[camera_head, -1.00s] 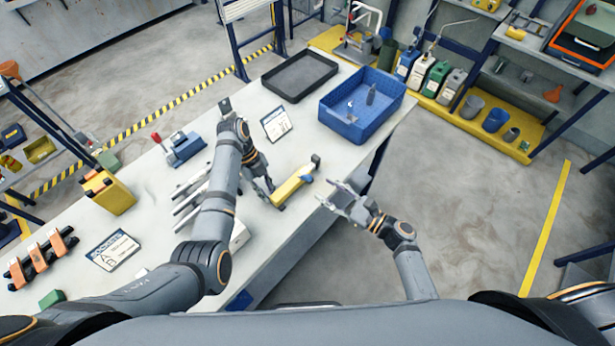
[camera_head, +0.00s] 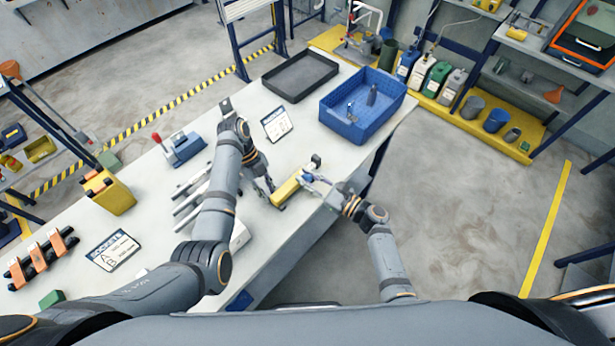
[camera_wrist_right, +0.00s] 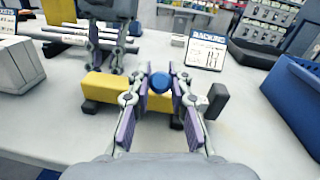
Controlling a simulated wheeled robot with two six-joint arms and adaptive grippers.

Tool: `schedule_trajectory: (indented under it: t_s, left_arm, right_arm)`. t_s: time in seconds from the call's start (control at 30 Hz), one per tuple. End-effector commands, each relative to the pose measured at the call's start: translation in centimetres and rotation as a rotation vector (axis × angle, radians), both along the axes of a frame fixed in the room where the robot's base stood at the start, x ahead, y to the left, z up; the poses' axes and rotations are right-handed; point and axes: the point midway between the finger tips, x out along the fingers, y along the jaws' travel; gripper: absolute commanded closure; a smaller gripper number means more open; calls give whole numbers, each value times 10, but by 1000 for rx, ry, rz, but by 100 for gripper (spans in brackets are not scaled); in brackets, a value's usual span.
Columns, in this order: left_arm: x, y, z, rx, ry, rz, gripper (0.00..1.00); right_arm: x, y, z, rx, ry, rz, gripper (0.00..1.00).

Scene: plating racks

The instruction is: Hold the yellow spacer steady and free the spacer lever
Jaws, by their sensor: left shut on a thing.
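The yellow spacer (camera_head: 286,189) lies on the bench near its front edge; it is a long yellow bar with dark ends in the right wrist view (camera_wrist_right: 100,87). My left gripper (camera_head: 267,190) is shut on its left part, also visible in the right wrist view (camera_wrist_right: 103,66). The blue lever knob (camera_wrist_right: 160,83) is near the spacer's right end, and shows small in the head view (camera_head: 306,178). My right gripper (camera_wrist_right: 161,76) is open, with one finger on each side of the knob. Contact with the knob cannot be told.
A blue crate (camera_head: 345,125) with a few parts stands at the back right, beside a dark tray (camera_head: 300,92). A small sign (camera_head: 277,124) stands behind the spacer. Metal bars (camera_head: 188,205) lie left, partly behind my left arm. The bench's front edge is close by.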

Motion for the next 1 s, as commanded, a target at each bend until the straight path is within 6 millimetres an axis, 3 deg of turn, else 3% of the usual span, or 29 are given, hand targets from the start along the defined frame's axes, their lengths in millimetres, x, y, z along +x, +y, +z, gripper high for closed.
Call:
schedule_trajectory:
  t_s: [0.27,0.7,1.0]
  left_arm:
    - [0,0,0,1,1,0,100]
    - [0,-1,0,-2,-1,0,100]
    - [0,-1,0,-3,-2,0,100]
  right_arm:
    - [0,1,1,-10,9,3,100]
    - [8,11,12,-212,214,8,100]
    - [10,11,11,-258,263,2,100]
